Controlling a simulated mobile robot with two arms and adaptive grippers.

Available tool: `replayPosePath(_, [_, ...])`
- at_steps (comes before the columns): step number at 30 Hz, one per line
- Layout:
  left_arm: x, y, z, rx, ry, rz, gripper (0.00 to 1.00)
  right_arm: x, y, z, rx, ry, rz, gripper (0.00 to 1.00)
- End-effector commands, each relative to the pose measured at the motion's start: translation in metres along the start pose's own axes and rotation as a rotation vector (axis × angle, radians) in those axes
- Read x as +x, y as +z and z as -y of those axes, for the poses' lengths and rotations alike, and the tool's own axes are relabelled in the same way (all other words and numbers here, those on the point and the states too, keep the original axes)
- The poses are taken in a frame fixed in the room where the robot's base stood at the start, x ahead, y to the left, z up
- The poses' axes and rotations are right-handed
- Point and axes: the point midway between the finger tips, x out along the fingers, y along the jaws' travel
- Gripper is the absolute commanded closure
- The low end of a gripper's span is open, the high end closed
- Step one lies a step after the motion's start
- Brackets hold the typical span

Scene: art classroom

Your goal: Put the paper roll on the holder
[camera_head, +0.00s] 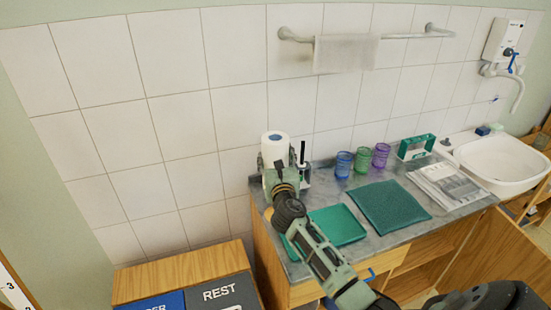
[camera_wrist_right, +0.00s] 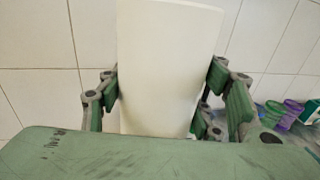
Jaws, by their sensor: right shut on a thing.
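The white paper roll (camera_head: 274,146) stands upright at the back left end of the counter, in front of the tiled wall. My right gripper (camera_head: 275,164) is shut around it, and its fingers press on both sides of the roll in the right wrist view (camera_wrist_right: 165,90). A thin dark upright post (camera_head: 302,152) stands just right of the roll; it may be the holder, but its base is partly hidden by the gripper. I cannot tell whether the roll's bottom touches anything. My left gripper is not in view.
A grey counter (camera_head: 352,246) carries a green tray (camera_head: 337,226), a dark green mat (camera_head: 389,208), coloured cups (camera_head: 362,160), a green-and-white box (camera_head: 416,147) and papers (camera_head: 449,185). A sink (camera_head: 502,160) is at right. A towel bar (camera_head: 400,36) with a cloth hangs above.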

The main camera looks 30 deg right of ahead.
Motion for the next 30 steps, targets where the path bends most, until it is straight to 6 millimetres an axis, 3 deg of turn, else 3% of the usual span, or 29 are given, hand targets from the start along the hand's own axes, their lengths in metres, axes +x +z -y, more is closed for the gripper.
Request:
replayPosePath(11, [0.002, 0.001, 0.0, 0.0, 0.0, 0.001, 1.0, 0.0, -0.001, 0.0, -0.001, 0.0, 0.001, 0.69])
replayPosePath(30, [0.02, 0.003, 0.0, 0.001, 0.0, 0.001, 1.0, 0.0, -0.024, 0.0, -0.001, 0.0, 0.001, 0.69])
